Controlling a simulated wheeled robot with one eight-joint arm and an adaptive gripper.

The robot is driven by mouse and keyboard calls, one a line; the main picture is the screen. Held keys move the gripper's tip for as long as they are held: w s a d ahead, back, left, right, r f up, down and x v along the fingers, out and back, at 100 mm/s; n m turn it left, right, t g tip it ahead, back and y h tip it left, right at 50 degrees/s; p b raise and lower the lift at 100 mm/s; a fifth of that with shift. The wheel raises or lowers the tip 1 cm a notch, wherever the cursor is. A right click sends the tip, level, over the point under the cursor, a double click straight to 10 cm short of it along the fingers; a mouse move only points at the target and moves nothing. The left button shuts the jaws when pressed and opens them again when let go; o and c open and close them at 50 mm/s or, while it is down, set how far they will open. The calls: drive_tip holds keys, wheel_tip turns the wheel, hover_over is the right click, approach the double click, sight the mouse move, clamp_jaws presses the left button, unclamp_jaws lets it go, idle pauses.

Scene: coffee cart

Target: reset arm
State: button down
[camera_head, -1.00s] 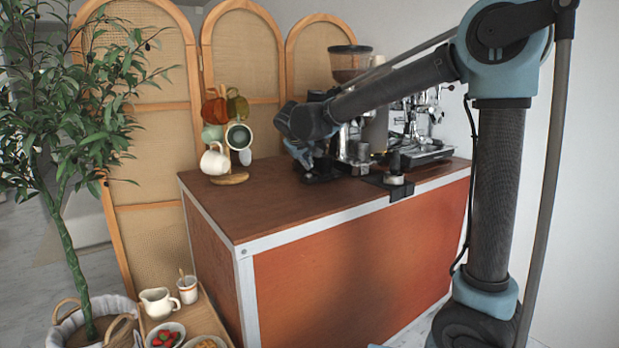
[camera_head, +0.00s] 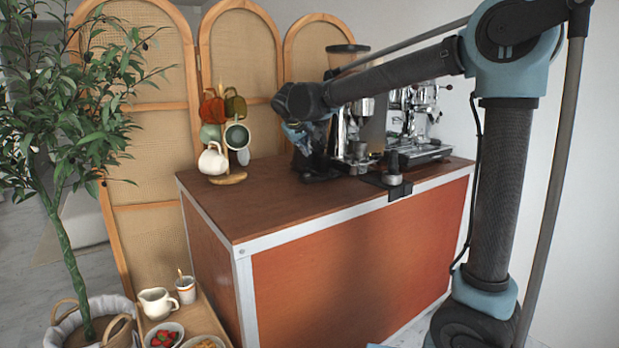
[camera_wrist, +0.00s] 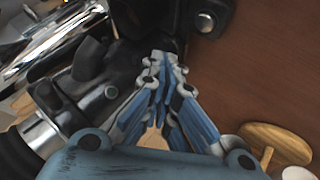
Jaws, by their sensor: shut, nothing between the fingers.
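My gripper (camera_head: 299,142) is in front of the coffee machines, near the back of the brown cart top (camera_head: 255,217). In the wrist view its blue-and-grey fingers (camera_wrist: 163,68) meet at their tips, with nothing between them. My forearm reaches in from the right and hides part of the machines behind it. The black grinder base (camera_head: 318,174) stands just below the gripper, and dark machine parts lie close to the fingers in the wrist view. I cannot tell whether they touch.
A mug tree (camera_head: 229,179) with several mugs stands left of the gripper. An espresso machine (camera_head: 420,115) is to the right, and a black tamping holder (camera_head: 388,181) sits at the front edge. The cart's front left is clear. A plant (camera_head: 65,150) and a small tray table (camera_head: 205,318) stand left.

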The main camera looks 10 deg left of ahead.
drive_tip(key=d+f, duration=0.1)
drive_tip(key=d, duration=0.5)
drive_tip(key=s+d+f+m+g+h, duration=0.1)
drive_tip(key=d, duration=0.6)
drive_tip(key=s+d+f+m+g, duration=0.1)
drive_tip(key=d, duration=0.5)
drive_tip(key=shift+d+f, duration=0.25)
drive_tip(key=s+d+f+m+g+h, duration=0.1)
drive_tip(key=s+d+f, duration=0.2)
drive_tip(key=d, duration=0.4)
drive_tip(key=s+d+f+m+g, duration=0.1)
drive_tip(key=s+d+f, duration=0.1)
drive_tip(key=s+d, duration=0.35)
drive_tip(key=s+d+f+m+g+y, duration=0.1)
drive_tip(key=s+d+f+m, duration=0.1)
drive_tip(key=s+d+f, duration=0.5)
drive_tip(key=s+d+f+m+g, duration=0.2)
drive_tip(key=s+d+f, duration=0.5)
drive_tip(key=s+f, duration=0.4)
drive_tip(key=s+m, duration=0.1)
drive_tip(key=s, duration=0.1)
drive_tip(key=shift+s+d+y, duration=0.3)
drive_tip(key=shift+y, duration=0.1)
drive_tip(key=shift+w+f, duration=0.2)
drive_tip(key=shift+w, duration=0.3)
